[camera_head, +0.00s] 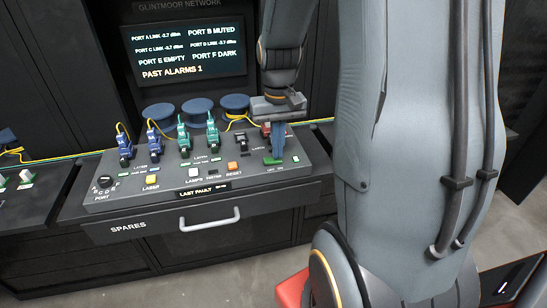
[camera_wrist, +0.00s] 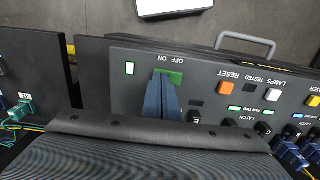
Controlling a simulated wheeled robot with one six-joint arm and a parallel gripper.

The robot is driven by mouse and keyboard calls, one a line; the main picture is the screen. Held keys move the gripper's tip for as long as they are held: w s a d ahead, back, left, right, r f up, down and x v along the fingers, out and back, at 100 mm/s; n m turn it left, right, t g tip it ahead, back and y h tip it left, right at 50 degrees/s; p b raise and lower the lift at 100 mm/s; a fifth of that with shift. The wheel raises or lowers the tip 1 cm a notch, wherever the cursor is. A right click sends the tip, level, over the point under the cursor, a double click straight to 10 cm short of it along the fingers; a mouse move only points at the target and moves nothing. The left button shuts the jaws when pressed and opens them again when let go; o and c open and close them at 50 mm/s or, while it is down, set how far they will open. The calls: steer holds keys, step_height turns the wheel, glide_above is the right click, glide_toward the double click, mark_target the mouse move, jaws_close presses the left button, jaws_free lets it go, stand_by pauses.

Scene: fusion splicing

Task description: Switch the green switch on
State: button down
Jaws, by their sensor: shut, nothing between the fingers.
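The green switch (camera_head: 268,161) sits at the right front of the sloped grey console, just behind its OFF and ON labels. In the wrist view the green switch (camera_wrist: 177,76) shows beside and beyond my fingertips, partly hidden by them. My gripper (camera_head: 277,150) is shut and empty, its blue fingers pointing down at the switch; the wrist view shows the closed fingers (camera_wrist: 165,78) over it. Whether they touch it, and which way the switch is set, I cannot tell. A small lamp (camera_wrist: 129,68) beside the ON label glows pale green.
An orange RESET button (camera_head: 233,166), a white LAMPS button (camera_head: 195,173) and a yellow LASER button (camera_head: 152,180) line the console front. Plugs with cables, such as a green connector (camera_head: 213,135), stand behind. A drawer handle (camera_head: 210,219) juts out below.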

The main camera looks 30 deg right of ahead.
step_height(320, 180, up, 6)
steer(key=p, duration=0.5)
steer(key=shift+r, duration=0.2)
stand_by(0.3)
steer(key=s+a+f+n+b, duration=0.1)
steer(key=s+a+f+b, duration=0.1)
steer(key=a, duration=0.4)
steer(key=s+a+f+n+t+b, duration=0.1)
steer(key=s+a+f+n+b, duration=0.1)
steer(key=a, duration=0.5)
steer(key=s+f+b, duration=0.1)
steer(key=s+f, duration=0.1)
steer(key=s, duration=0.1)
steer(key=shift+s, duration=0.3)
stand_by(0.8)
